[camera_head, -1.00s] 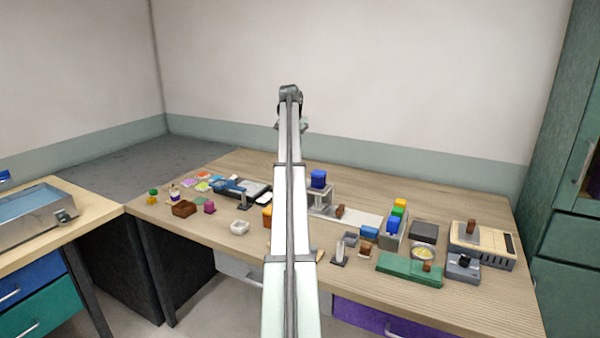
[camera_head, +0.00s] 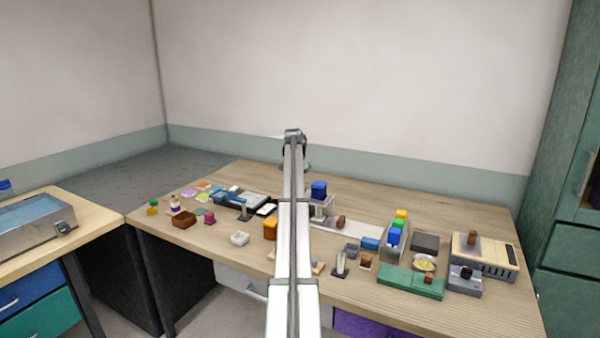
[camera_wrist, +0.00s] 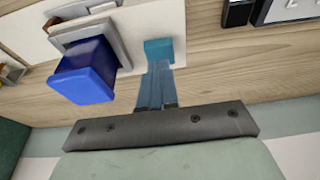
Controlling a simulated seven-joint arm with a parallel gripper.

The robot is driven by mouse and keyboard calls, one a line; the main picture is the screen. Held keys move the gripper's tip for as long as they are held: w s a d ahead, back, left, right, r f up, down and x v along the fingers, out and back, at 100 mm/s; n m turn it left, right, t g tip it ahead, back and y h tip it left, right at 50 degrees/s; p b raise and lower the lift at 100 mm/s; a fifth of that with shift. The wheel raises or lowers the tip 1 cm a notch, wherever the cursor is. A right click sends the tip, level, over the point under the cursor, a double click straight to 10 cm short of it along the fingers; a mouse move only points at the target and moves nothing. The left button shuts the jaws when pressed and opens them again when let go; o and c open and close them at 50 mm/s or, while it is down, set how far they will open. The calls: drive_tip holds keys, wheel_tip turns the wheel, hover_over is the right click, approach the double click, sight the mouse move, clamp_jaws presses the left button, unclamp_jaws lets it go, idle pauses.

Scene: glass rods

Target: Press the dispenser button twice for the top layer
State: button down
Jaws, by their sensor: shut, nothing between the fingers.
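A blue block-shaped container (camera_head: 319,188) sits on a grey stand (camera_head: 322,210) at the middle of the table and looks like the dispenser. In the wrist view the blue container (camera_wrist: 85,72) and its grey frame (camera_wrist: 98,38) are left of my gripper (camera_wrist: 157,64). My gripper's blue fingers are shut and empty, pointing toward a white board (camera_wrist: 205,25). A small teal block (camera_wrist: 158,48) shows right at the fingertips; I cannot tell whether it is a button or the finger ends, or whether there is contact. My arm hides the gripper in the head view.
A green tray (camera_head: 400,279), a bowl (camera_head: 424,263) and a beige device (camera_head: 490,252) lie farther right. A black-edged tray (camera_head: 240,200) is left of my arm. Bare wood lies at the back.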

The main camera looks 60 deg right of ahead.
drive_tip(key=shift+f, duration=0.65)
drive_tip(key=shift+f, duration=0.8)
drive_tip(key=shift+s+a+f, duration=0.1)
drive_tip(key=shift+a+f, duration=0.05)
drive_tip(key=shift+f, duration=0.4)
wheel_tip(320, 180, up, 5)
drive_tip(key=v, duration=1)
drive_tip(key=shift+r, duration=0.1)
